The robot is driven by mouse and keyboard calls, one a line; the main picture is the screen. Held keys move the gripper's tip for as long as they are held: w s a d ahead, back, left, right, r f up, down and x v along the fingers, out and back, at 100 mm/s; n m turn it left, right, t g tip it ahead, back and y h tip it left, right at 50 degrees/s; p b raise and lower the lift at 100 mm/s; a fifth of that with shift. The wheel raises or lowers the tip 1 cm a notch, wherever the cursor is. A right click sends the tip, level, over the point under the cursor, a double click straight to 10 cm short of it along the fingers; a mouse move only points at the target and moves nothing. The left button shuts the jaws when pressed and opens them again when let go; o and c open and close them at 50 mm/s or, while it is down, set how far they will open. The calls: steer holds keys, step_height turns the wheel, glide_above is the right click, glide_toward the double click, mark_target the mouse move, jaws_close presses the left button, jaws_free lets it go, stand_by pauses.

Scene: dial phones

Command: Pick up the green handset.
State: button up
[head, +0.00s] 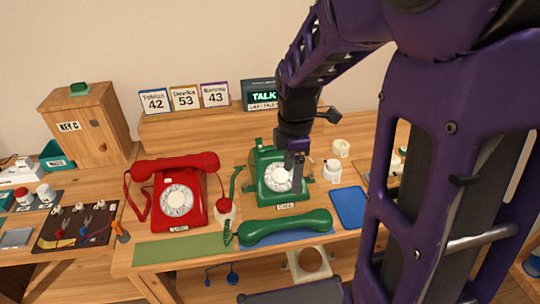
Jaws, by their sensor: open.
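The green handset (286,227) lies across a blue mat near the table's front edge, in front of the green dial phone (268,188). A green cord (234,188) runs beside the phone's left side. My gripper (298,182) points down over the right part of the green phone's dial, behind the handset and apart from it. It is open, with nothing seen between its fingers. It hides part of the phone.
A red phone (177,203) with its red handset on top stands to the left. A green mat (166,250) and a blue pad (349,207) lie bare. White jars (332,171) stand right of the green phone. Number cards (184,98) stand behind.

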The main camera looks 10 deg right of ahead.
steer(key=b, duration=0.2)
glide_above(287, 220)
steer(key=f, duration=1.3)
steer(key=shift+w+d, duration=0.1)
steer(key=shift+w, duration=0.1)
steer(key=shift+s+f, duration=0.2)
steer(key=shift+f, duration=2.5)
steer(key=shift+c, duration=0.2)
jaws_close()
